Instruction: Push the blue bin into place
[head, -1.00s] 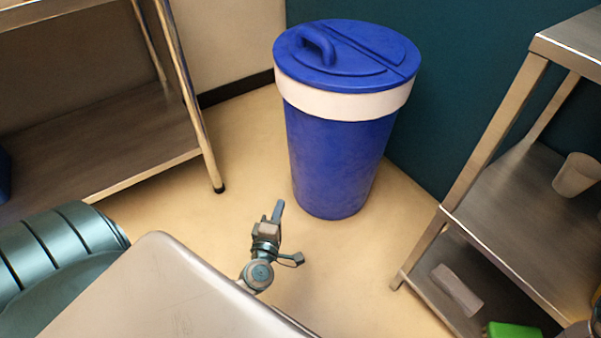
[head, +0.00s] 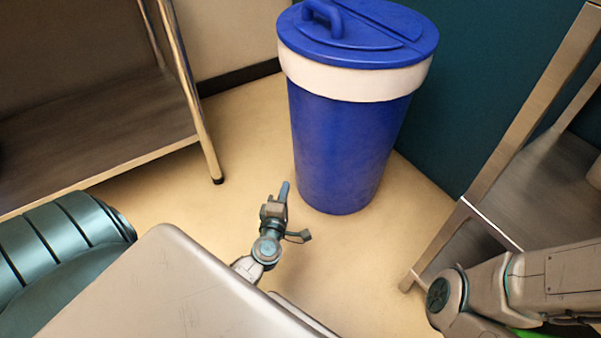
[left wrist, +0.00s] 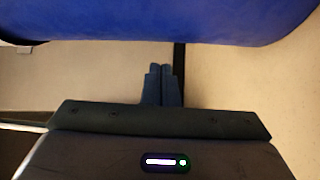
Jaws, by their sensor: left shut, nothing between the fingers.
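The blue bin (head: 345,150) stands upright on the floor near the back wall. It has a white band and a blue lid with a handle. My left gripper (head: 285,190) is just in front of the bin, at its lower left, pointing toward it. In the left wrist view the left gripper's fingers (left wrist: 161,72) are together and hold nothing. The bin's blue side (left wrist: 180,18) fills the top of that view, beyond the fingertips; I cannot tell if they touch. My right gripper is not in view.
A metal shelf (head: 95,130) stands at the left and another metal shelf (head: 500,190) at the right. A teal wall (head: 480,80) is behind the bin. The beige floor (head: 240,130) is clear between the left shelf and the bin.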

